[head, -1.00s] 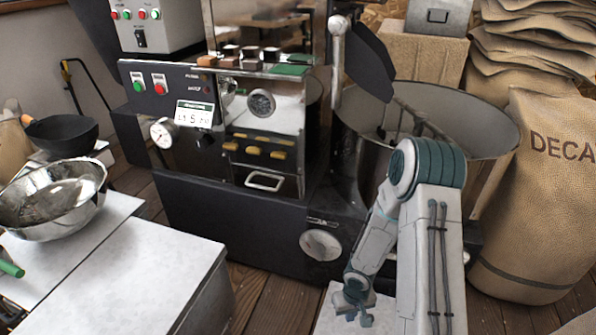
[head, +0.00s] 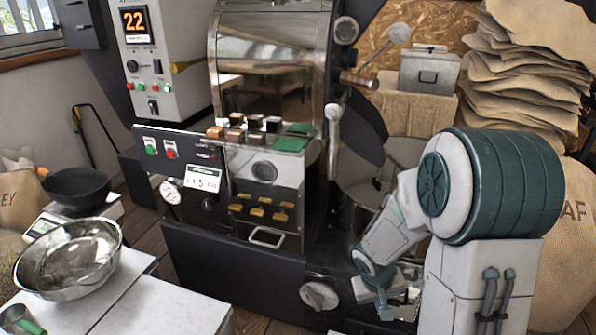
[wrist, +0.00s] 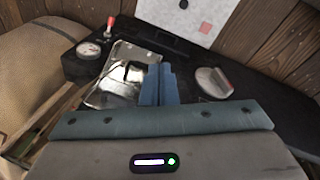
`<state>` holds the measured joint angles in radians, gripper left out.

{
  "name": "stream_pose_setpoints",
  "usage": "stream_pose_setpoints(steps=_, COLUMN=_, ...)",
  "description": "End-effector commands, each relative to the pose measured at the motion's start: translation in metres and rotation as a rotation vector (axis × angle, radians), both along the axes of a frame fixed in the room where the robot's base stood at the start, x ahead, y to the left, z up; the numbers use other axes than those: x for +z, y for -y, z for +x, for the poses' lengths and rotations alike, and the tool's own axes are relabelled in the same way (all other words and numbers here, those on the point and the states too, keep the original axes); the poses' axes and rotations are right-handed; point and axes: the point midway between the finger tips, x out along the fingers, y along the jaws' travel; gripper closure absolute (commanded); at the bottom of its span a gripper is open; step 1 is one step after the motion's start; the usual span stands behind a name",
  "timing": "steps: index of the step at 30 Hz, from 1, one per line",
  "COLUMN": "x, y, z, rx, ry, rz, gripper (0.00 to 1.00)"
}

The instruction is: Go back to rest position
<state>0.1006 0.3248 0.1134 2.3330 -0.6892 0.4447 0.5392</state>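My gripper (head: 384,303) hangs at the lower right in the head view, pointing down beside the front of the dark roaster base. In the wrist view its two blue fingers (wrist: 158,84) stand side by side with no gap that I can make out. No object shows between them. My arm is bent, with its large teal-banded joint at the right of the head view. It covers part of the cooling drum and the sacks.
The roaster (head: 265,200) stands in the middle, with small blocks on its ledge. A metal bowl (head: 68,260) and a black pan (head: 76,187) are at the left. The white worktop (head: 150,305) is clear in front. Stacked sacks (head: 525,70) stand at the right.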

Motion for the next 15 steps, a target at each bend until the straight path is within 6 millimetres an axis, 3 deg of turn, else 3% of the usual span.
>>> stream_pose_setpoints(steps=1, x=0.047, y=0.001, z=-0.005, rx=-0.014, ry=0.019, rz=-0.007, gripper=1.00)
stream_pose_setpoints(steps=3, x=0.086, y=0.001, z=-0.013, rx=-0.032, ry=0.030, rz=-0.010, gripper=1.00)
stream_pose_setpoints(steps=15, x=0.286, y=-0.017, z=-0.083, rx=-0.102, ry=0.089, rz=0.085, gripper=1.00)
